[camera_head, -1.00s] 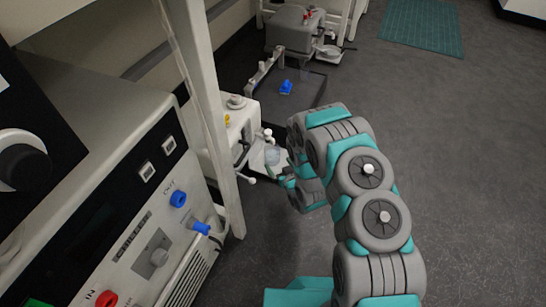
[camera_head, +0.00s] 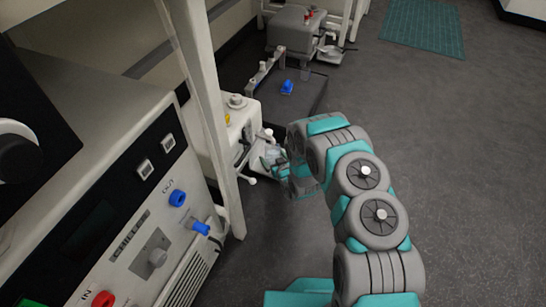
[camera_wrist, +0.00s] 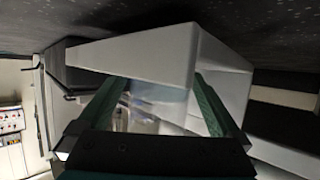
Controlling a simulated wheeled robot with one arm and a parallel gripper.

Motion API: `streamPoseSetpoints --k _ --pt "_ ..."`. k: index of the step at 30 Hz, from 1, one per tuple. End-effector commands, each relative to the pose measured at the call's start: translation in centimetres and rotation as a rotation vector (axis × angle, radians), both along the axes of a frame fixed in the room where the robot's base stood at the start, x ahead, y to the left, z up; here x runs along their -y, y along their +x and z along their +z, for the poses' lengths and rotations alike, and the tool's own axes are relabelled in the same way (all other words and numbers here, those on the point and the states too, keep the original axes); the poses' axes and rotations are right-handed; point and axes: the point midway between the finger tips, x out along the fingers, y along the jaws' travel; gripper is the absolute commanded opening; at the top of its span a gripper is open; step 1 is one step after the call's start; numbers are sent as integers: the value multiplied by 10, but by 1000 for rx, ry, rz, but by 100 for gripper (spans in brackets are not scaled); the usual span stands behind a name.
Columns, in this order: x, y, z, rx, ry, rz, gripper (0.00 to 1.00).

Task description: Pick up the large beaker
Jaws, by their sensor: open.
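The large beaker looks like a small clear vessel (camera_head: 271,152) at the white bench-side machine in the head view, partly hidden by my gripper. My gripper (camera_head: 279,163) is right at it, with its teal fingers close to the vessel. In the wrist view my gripper (camera_wrist: 160,88) is open, with one green finger on each side. A pale, see-through shape (camera_wrist: 165,98) shows between the fingers, probably the beaker's wall. I cannot tell whether the fingers touch it.
The white machine (camera_head: 236,120) stands just left of my gripper, with a white post (camera_head: 200,95) nearer. A white panel (camera_wrist: 140,58) lies close ahead in the wrist view. A chiller (camera_head: 130,215) fills the near left. The floor on the right is clear.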

Motion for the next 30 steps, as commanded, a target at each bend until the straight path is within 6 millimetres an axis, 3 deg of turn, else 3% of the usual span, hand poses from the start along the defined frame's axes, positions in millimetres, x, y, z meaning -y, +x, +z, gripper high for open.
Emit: streamPoseSetpoints --k 4,27,30 --pt "0 0 0 0 0 0 99" --pt "0 0 1 0 0 0 12" --pt "0 0 1 0 0 0 5"
